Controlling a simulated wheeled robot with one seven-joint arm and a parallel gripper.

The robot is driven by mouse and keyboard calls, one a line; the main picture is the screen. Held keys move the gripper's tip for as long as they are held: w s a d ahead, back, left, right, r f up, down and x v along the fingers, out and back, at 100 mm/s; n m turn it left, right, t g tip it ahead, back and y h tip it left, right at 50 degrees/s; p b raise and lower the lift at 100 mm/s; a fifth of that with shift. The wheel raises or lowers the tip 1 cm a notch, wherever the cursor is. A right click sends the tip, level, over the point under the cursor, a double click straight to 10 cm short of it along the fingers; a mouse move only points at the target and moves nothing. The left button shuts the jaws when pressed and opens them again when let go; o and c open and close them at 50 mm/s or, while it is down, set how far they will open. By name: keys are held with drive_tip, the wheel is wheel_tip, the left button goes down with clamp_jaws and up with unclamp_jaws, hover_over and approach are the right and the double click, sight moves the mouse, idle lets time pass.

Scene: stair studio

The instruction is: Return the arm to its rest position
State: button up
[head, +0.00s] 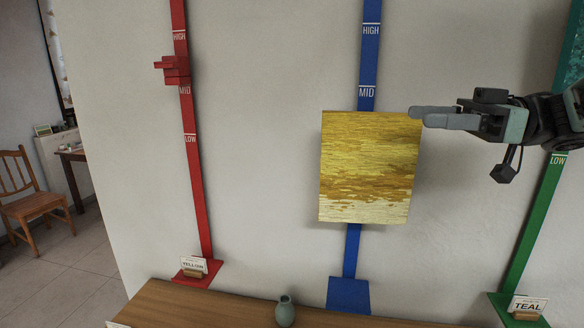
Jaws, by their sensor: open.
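My gripper (432,116) is at the right of the head view, reaching in from the right edge with its fingers pointing left. Its fingertips are by the upper right corner of a yellow painting (367,170); I cannot tell whether they touch it. Nothing shows between the fingers. The painting hangs upright in front of the blue strip (367,60), just below its MID mark, and hides part of the strip.
A red strip (196,160) with a red hook block (175,70) is at the left; a green strip (541,200) is at the right. A chair (35,200) is far left.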

drive_tip(key=w+a+f+m+t+h+b, duration=0.2)
drive_tip(key=w+a+f+m+t+h, duration=0.3)
drive_tip(key=a+t, duration=0.3)
wheel_tip(320, 180, down, 10)
drive_tip(key=a+m+t+h+b, duration=0.1)
drive_tip(key=a+m+h+b, duration=0.15)
drive_tip(key=h, duration=0.25)
drive_tip(key=s+d+f+g+h+b, duration=0.1)
drive_tip(key=s+f+g+h, duration=0.1)
drive_tip(key=s+f, duration=0.4)
drive_tip(key=s+d+f+m+g+h+b, duration=0.1)
drive_tip(key=s+f+g+h, duration=0.2)
drive_tip(key=s, duration=1)
drive_tip(key=s+d+f+g+h, duration=0.1)
drive_tip(key=s+f+g+h, duration=0.1)
drive_tip(key=s+f+g, duration=0.3)
drive_tip(key=s+f, duration=0.4)
drive_tip(key=s, duration=0.1)
drive_tip(key=shift+d+g+b, duration=0.15)
drive_tip(key=shift+g+b, duration=0.25)
